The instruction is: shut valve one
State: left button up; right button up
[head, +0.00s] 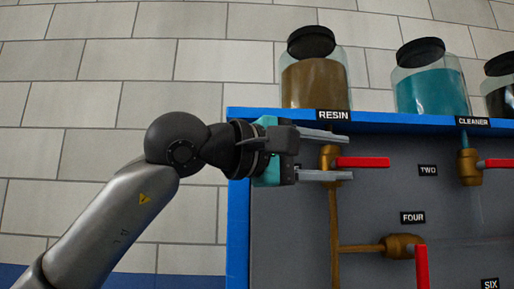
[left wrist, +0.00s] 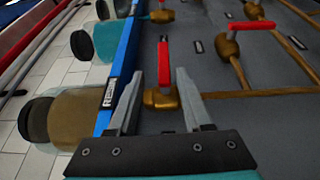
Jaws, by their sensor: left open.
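The valve under the RESIN label, taken as valve one, has a brass body (head: 329,158) and a red handle (head: 364,162). The handle points right, crosswise to the vertical brass pipe (head: 334,220). My left gripper (head: 350,157) is open, one finger above and one below the handle's root, close to the valve. In the left wrist view the fingers (left wrist: 160,83) stand on either side of the valve, whose red handle (left wrist: 163,61) points away between them. Contact cannot be told. The valve's own number label is mostly hidden behind my gripper. My right gripper is not in view.
Jars of brown resin (head: 314,84) and teal cleaner (head: 432,93) stand on the blue frame (head: 240,215). Valve two (head: 470,167) is at right, and valve four (head: 402,246), its red handle hanging down, is below. Left of the panel is a bare tiled wall.

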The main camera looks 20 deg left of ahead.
pick_arm(q)
jog(key=v, duration=1.3)
jog(key=shift+a+f, duration=0.25)
jog(key=shift+w, duration=0.1)
